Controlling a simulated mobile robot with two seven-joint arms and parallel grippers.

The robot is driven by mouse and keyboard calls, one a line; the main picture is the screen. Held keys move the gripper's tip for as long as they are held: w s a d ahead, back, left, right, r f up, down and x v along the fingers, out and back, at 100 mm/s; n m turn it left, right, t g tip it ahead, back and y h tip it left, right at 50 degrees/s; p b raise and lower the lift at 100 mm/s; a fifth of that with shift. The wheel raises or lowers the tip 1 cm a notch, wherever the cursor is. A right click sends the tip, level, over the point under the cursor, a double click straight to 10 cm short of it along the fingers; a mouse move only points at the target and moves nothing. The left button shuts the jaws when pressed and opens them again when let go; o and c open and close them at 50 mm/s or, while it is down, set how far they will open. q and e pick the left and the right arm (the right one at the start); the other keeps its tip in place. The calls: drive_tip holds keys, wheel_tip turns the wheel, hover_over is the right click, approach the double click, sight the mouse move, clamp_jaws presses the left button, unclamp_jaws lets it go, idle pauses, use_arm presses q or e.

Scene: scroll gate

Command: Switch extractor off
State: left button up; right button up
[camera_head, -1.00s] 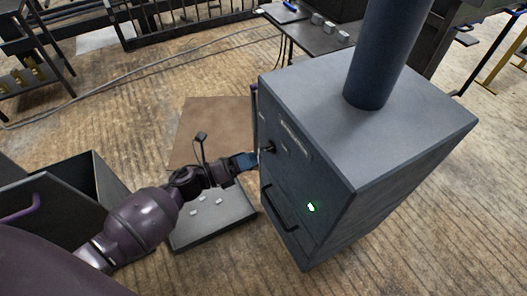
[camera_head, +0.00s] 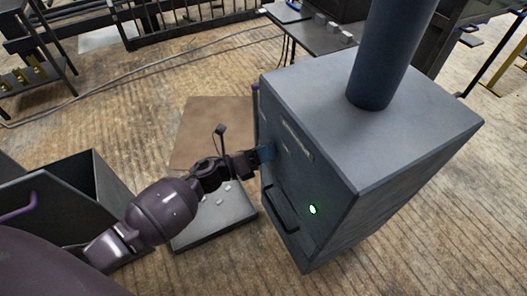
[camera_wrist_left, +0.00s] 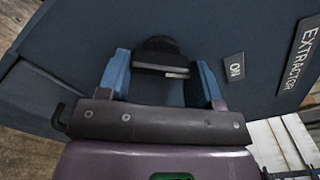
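The extractor (camera_head: 345,140) is a dark blue-grey cabinet with a thick pipe on top. Its green light (camera_head: 313,209) is lit. In the left wrist view a black knob (camera_wrist_left: 158,52) with a pale mark sits on its front panel, with an ON label (camera_wrist_left: 234,68) and an EXTRACTOR label (camera_wrist_left: 300,55) to its right. My left gripper (camera_head: 266,153) is at the panel. In the wrist view its blue fingers (camera_wrist_left: 162,78) are open on either side of the knob, with gaps visible. In the head view the gripper hides the knob. My right gripper is out of view.
A dark handle (camera_head: 281,210) is on the cabinet's lower front. A shallow tray (camera_head: 215,235) with small pale pieces lies on the floor below my left arm. A dark open bin (camera_head: 95,185) stands at left. A table (camera_head: 315,38) is behind.

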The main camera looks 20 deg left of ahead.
use_arm(q)
drive_tip(key=shift+c, duration=1.3)
